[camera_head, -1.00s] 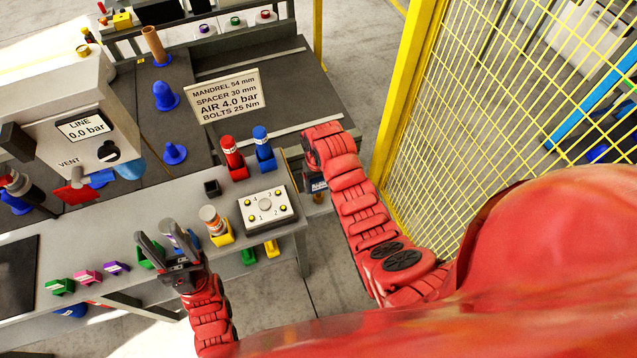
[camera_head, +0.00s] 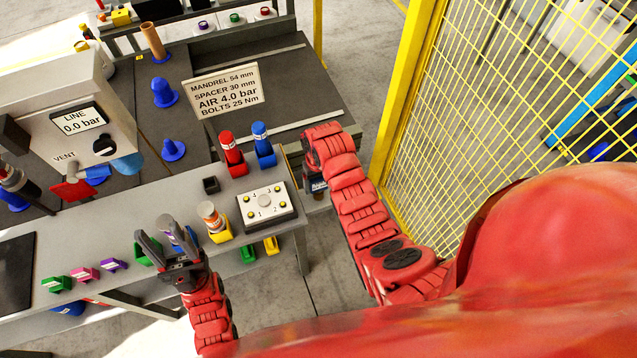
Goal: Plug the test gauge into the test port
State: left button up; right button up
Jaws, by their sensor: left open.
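My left gripper (camera_head: 168,242) is open at the front edge of the grey bench. Its fingers stand around or just over a small bluish-grey item (camera_head: 178,230) beside a green holder (camera_head: 147,251). This item may be the test gauge, but the fingers hide much of it. The grey machine (camera_head: 70,115) at the left has a display reading LINE 0.0 bar (camera_head: 82,121), a VENT label, a black knob (camera_head: 105,146) and a red part (camera_head: 73,189). I cannot make out which fitting is the test port. My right gripper (camera_head: 316,187) hangs past the bench's right end, mostly hidden by its arm.
An orange-and-white bottle in a yellow holder (camera_head: 221,236) stands just right of my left gripper. Beyond are a numbered button box (camera_head: 266,207), a red bottle (camera_head: 231,152) and a blue bottle (camera_head: 263,146). Small coloured holders (camera_head: 84,274) line the front left. A yellow fence (camera_head: 410,90) bounds the right.

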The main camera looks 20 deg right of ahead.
jog(key=shift+o, duration=1.4)
jog(key=shift+r, duration=0.1)
jog(key=shift+w+r, duration=0.1)
jog(key=shift+r, duration=0.2)
notch_tip(320, 180, up, 2)
jog(key=shift+r+b, duration=0.1)
jog(key=shift+b, duration=0.6)
notch_tip(320, 180, up, 3)
jog(key=shift+w+r+p, duration=0.1)
jog(key=shift+p, duration=0.5)
notch_tip(320, 180, up, 11)
jog(key=p, duration=0.9)
